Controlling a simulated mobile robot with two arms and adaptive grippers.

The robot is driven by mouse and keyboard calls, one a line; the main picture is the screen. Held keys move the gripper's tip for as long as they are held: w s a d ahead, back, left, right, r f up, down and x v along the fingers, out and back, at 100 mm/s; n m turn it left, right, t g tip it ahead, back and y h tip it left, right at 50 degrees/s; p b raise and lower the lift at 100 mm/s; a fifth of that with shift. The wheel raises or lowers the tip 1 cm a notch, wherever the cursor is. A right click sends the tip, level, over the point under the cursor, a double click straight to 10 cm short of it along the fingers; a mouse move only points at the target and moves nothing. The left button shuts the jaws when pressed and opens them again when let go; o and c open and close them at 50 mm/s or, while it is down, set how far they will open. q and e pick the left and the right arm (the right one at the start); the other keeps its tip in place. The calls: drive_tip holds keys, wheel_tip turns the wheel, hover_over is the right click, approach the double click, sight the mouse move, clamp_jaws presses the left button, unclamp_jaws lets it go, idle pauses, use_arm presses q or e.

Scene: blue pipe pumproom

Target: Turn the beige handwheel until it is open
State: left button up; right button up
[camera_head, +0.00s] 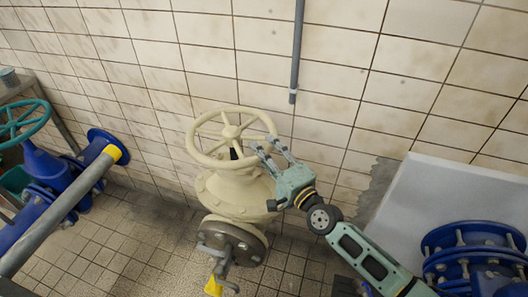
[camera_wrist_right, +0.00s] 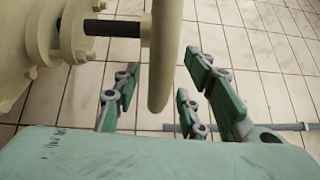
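The beige handwheel (camera_head: 231,131) sits tilted on top of a beige valve body (camera_head: 236,192) in the middle of the head view. My right gripper (camera_head: 271,147) reaches in from the lower right, with its fingers at the right side of the rim. In the wrist view the rim of the handwheel (camera_wrist_right: 165,50) passes between the spread fingers of the right gripper (camera_wrist_right: 160,68). Gaps show on both sides of the rim, so the gripper is open around it and not clamped. The dark stem (camera_wrist_right: 112,28) shows left of the rim. My left gripper is not in view.
A tiled wall (camera_head: 350,100) rises behind the valve, with a grey vertical pipe (camera_head: 297,50) on it. Blue piping (camera_head: 45,170) with a teal handwheel (camera_head: 20,120) stands at left. A blue flange (camera_head: 470,250) and a pale block (camera_head: 450,205) are at right.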

drive_tip(key=shift+w+a, duration=0.15)
drive_tip(key=shift+w, duration=0.15)
clamp_jaws()
idle(0.5)
